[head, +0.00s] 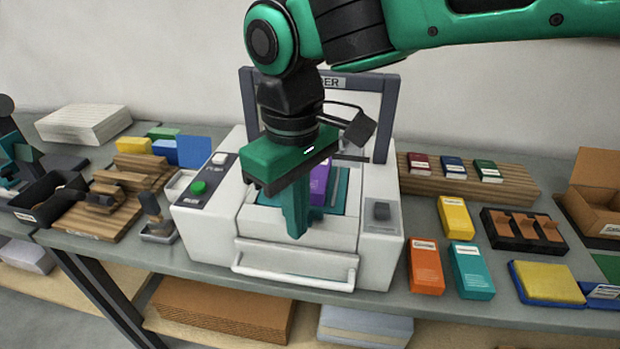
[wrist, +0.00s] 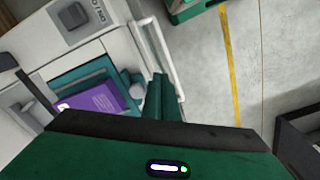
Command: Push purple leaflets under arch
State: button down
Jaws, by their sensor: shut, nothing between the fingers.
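The purple leaflets (head: 319,182) lie on a teal bed in the white machine, partly hidden behind my gripper in the head view. In the wrist view the purple leaflets (wrist: 95,101) lie flat on the teal bed (wrist: 74,84), with a pale label at one end. The dark arch (head: 388,110) rises over the back of the machine, behind the leaflets. My gripper (head: 296,236) points down in front of the leaflets, shut and empty. In the wrist view its fingers (wrist: 162,80) are together, beside the leaflets and apart from them.
The white machine (head: 376,262) has a front handle bar (head: 294,280) and a green button (head: 198,188). Orange (head: 426,266), teal (head: 470,270) and yellow (head: 455,218) packs lie to its right. A wooden block rack (head: 130,195) stands left. The wall is close behind.

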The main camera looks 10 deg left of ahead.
aim_at(313, 174)
jog(key=shift+f, duration=0.45)
jog(key=shift+w+d, duration=0.15)
jog(key=shift+w, duration=2.15)
jog(key=shift+w+d, duration=0.2)
jog(key=shift+w, duration=2.05)
jog(key=shift+w+d, duration=0.15)
jog(key=shift+w, duration=2.15)
